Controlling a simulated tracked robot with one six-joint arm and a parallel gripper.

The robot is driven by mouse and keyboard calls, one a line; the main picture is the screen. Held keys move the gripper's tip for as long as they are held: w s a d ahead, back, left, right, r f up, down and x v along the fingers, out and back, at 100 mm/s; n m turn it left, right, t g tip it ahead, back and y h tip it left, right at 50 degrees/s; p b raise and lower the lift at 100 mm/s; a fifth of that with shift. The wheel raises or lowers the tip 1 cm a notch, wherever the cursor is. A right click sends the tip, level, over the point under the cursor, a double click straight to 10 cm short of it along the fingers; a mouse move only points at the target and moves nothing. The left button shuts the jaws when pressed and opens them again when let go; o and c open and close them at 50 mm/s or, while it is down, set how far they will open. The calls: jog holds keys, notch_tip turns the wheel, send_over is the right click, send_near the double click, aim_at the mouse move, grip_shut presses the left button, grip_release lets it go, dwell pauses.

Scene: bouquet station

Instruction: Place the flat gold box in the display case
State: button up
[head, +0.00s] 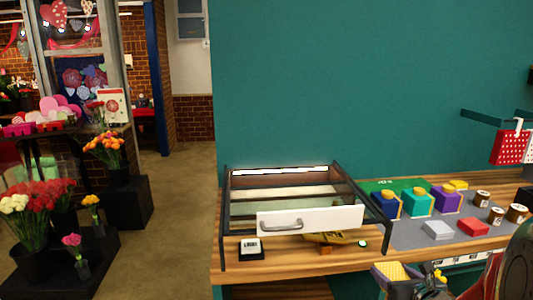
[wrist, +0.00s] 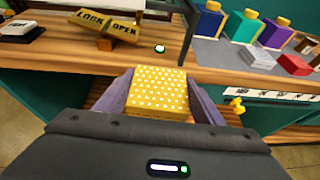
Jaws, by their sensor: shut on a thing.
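The gold box (head: 392,271) with white dots is held in my gripper (head: 408,280), at the lower right of the head view. In the wrist view, the box (wrist: 157,92) sits between the two purple fingers of my gripper (wrist: 158,88), which are shut on it. The display case (head: 224,215) has a dark frame and glass and stands on the wooden counter, left of and beyond my gripper. Its white front panel (head: 340,216) with a handle sits across the upper front, with a gap below. The box is outside the case, before the counter's front edge.
A yellow LOCK/OPEN tag (wrist: 105,28) and a small black-and-white device (head: 250,247) are at the case's front. Several coloured boxes (head: 417,201) stand on a grey mat (head: 405,233) to the right. A small yellow object (wrist: 236,104) is beside my right finger.

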jog(key=w+a+f+n+y, duration=0.1)
jog(key=a+f+n+y, duration=0.1)
jog(key=a, duration=1.9)
jog(key=shift+w+n+g+y, duration=0.15)
jog(key=shift+n+g+y, duration=0.15)
jog(key=shift+n+y, duration=0.45)
